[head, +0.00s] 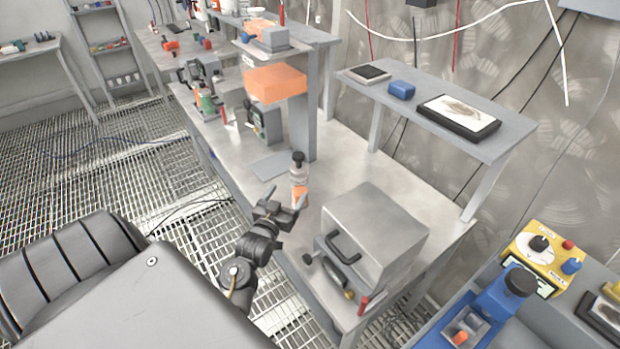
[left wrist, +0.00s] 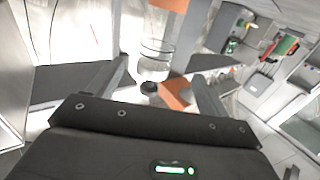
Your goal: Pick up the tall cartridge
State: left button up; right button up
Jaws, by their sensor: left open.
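The tall cartridge (head: 299,178) stands upright on the steel workbench (head: 348,172) in the head view. It has a dark cap, a clear body and an orange lower part. My left gripper (head: 286,198) is open at the bench's near edge, just in front of the cartridge, and its fingers cover part of the lower end. In the left wrist view a clear cylinder (left wrist: 155,62), apparently the cartridge, shows between the two open fingers. I cannot tell whether a finger touches it. My right gripper is not in view.
A grey metal box with a handle (head: 375,232) stands on the bench right of the cartridge. A grey post (head: 300,130) with an orange block (head: 275,83) rises behind it. A flat grey plate (head: 283,165) lies to the left. Some bare bench lies behind the box.

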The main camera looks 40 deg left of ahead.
aim_at(296, 181)
pick_arm(q)
jog(key=shift+w, duration=0.1)
jog(key=shift+w+a+r+p, duration=0.1)
jog(key=shift+w+r+p, duration=0.1)
jog(key=shift+w, duration=0.3)
jog(key=shift+w+a+r+p, duration=0.1)
jog(key=shift+w+p, duration=0.1)
jog(key=shift+w, duration=0.3)
jog(key=x, duration=0.3)
jog(key=shift+w+d+f, duration=0.15)
jog(key=shift+w+f, duration=0.05)
jog(key=shift+w, duration=0.05)
jog(key=shift+w+r+p, duration=0.2)
jog(key=shift+w+p, duration=0.1)
jog(key=shift+p, duration=0.2)
jog(key=p+x, duration=0.1)
jog(key=x, duration=0.2)
jog(key=shift+w+a+r+p, duration=0.1)
jog(key=shift+w+a+p, duration=0.15)
jog(key=shift+w+p, duration=0.1)
jog(key=shift+w+a, duration=0.2)
jog(key=shift+w, duration=0.25)
jog(key=shift+c, duration=0.6)
jog(key=c, duration=1)
jog(key=shift+c, duration=0.9)
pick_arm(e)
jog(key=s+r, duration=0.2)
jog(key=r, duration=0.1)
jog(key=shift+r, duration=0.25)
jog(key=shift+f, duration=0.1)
